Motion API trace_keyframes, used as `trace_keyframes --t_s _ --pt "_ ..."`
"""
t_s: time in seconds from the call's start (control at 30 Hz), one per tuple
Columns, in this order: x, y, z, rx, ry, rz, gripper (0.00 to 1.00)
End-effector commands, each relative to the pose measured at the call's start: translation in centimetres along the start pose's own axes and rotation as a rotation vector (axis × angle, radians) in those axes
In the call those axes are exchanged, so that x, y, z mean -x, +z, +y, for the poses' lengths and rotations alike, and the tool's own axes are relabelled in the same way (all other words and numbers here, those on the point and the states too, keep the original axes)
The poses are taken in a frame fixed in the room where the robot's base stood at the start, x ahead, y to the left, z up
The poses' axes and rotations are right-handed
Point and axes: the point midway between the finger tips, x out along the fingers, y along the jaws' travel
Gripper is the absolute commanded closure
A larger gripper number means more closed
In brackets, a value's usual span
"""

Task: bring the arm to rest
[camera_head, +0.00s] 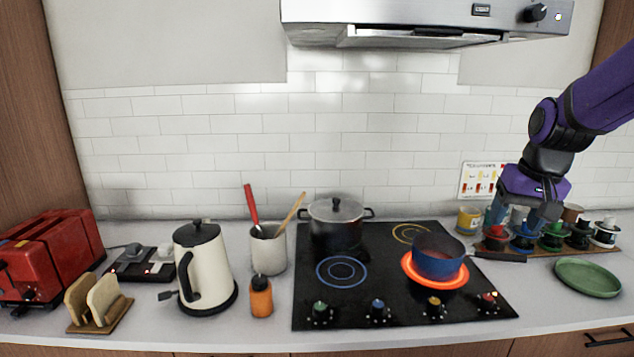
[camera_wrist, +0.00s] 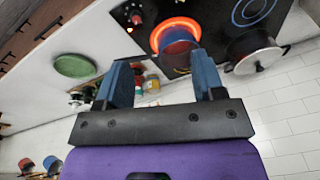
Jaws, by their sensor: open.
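My arm reaches in from the right in the head view, with purple and black links. My gripper (camera_head: 522,212) points down above the spice rack area at the right of the stove. In the wrist view my gripper (camera_wrist: 163,75) shows two blue fingers spread apart with nothing between them. It hides part of the row of small coloured containers behind it.
The blue-red pot (camera_head: 438,258) sits on a glowing burner, its handle pointing right. A lidded pot (camera_head: 336,230) stands behind left. A green plate (camera_head: 588,278) lies at right. A yellow mug (camera_head: 468,221) and small containers (camera_head: 553,236) stand near my gripper. The kettle (camera_head: 203,265) is left.

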Motion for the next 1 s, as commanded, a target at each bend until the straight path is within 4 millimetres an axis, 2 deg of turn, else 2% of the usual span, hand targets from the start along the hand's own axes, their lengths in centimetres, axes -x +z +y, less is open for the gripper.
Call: trace_keyframes --t_s 0.03,0.2,0.5,0.73,0.9,1.0 --pt "1.4 1.3 -0.5 0.018 -0.003 0.02 0.38" --pt "4.8 5.4 -1.4 0.069 -0.009 0.069 0.38" --pt "8.8 13.1 -2.1 0.159 -0.006 0.157 0.38" --pt "10.1 18.1 -1.9 0.213 0.002 0.214 0.38" --pt "10.3 19.8 -1.8 0.231 0.007 0.234 0.38" --pt "10.3 20.1 -1.7 0.234 0.008 0.237 0.38"
